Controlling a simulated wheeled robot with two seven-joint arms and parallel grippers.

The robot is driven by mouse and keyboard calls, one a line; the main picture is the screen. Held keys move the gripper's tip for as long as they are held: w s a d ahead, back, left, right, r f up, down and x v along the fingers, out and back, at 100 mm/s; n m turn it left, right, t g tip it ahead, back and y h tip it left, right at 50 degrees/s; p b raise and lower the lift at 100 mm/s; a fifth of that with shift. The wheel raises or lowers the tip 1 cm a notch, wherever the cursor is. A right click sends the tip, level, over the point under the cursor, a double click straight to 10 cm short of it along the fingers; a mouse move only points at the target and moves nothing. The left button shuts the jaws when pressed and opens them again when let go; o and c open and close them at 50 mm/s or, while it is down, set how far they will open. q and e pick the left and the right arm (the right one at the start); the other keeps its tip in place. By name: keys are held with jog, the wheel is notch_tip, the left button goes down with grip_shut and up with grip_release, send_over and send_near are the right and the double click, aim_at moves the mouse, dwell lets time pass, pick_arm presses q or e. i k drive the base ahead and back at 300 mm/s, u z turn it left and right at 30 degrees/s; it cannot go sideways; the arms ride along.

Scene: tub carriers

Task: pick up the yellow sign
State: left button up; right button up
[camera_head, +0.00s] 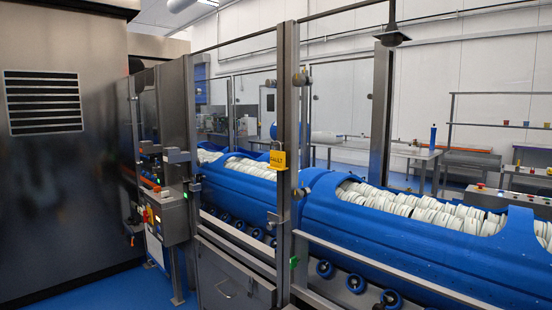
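The yellow sign (277,160) hangs upright on a grey metal post, in the middle of the view. It is small, with dark lettering that seems to read "FAULT", and a dark hook or clip shows at its top. It is in front of the blue tub carriers. Neither of my grippers shows in the head view, so nothing of mine is seen touching the sign.
Blue tub carriers (420,241) filled with white round pieces run behind a metal frame (287,200). A control box (168,215) with buttons stands left of the sign. A large dark cabinet (60,190) fills the left side. Benches stand at the back right.

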aim_at(277, 159)
jog(key=u, duration=1.25)
jog(key=i, duration=2.15)
jog(key=z, duration=1.9)
